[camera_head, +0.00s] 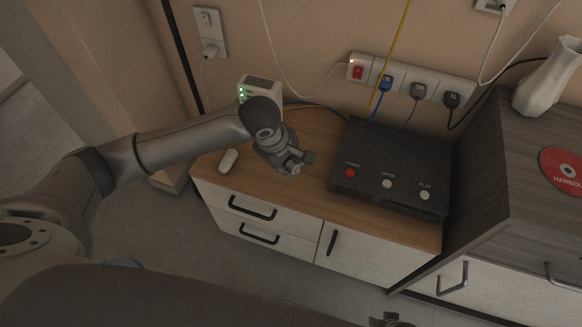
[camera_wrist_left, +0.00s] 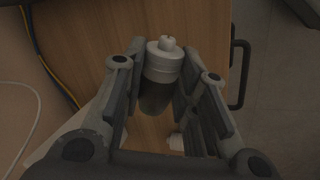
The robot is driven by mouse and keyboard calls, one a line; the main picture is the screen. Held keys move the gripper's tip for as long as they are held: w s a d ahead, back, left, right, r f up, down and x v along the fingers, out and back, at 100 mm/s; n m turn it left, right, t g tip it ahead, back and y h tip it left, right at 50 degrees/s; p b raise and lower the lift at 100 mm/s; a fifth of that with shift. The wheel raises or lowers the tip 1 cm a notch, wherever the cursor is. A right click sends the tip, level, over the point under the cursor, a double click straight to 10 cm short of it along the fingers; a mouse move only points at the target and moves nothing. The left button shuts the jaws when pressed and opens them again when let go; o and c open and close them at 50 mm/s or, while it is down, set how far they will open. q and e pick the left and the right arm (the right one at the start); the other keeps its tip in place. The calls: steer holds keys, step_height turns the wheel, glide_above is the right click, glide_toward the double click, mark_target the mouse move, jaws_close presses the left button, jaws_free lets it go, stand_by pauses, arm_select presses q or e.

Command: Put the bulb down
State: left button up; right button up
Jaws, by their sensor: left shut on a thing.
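My left gripper (camera_head: 293,166) is over the wooden top of a low cabinet (camera_head: 310,205), left of a black box. In the left wrist view it is shut on a bulb (camera_wrist_left: 164,62) with a pale ribbed cap and a dark body. The gripper fingers flank the bulb, which looks clear of other things. In the head view the bulb is mostly hidden by the gripper, and I cannot tell its exact height above the wood.
A small white object (camera_head: 228,160) lies near the cabinet's left front edge. The black box (camera_head: 392,168) has several buttons. A white device (camera_head: 260,88) with green lights stands behind the gripper. Cables run along the wall from a power strip (camera_head: 410,80). Bare wood lies in front of the gripper.

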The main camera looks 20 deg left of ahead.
mark_target(291, 162)
arm_select(q)
steer(key=shift+w+f, duration=1)
steer(key=shift+f, duration=0.25)
step_height(291, 162, down, 2)
steer(key=shift+d+f, duration=0.1)
steer(key=shift+f, duration=0.1)
steer(key=shift+w+f, duration=0.15)
steer(key=shift+f, duration=0.25)
arm_select(e)
steer(key=shift+w+r, duration=0.7)
steer(key=shift+r, duration=0.2)
arm_select(q)
steer(key=shift+b, duration=0.3)
steer(key=shift+f, duration=0.1)
steer(key=shift+f, duration=0.2)
arm_select(e)
steer(key=shift+a+r, duration=0.15)
steer(key=shift+r, duration=0.4)
arm_select(q)
steer(key=shift+f+b, duration=0.2)
steer(key=shift+b, duration=0.25)
steer(key=shift+f, duration=0.1)
arm_select(e)
steer(key=shift+w+r, duration=0.45)
steer(key=shift+r, duration=0.25)
steer(key=shift+w+r, duration=0.4)
steer(key=shift+r, duration=0.3)
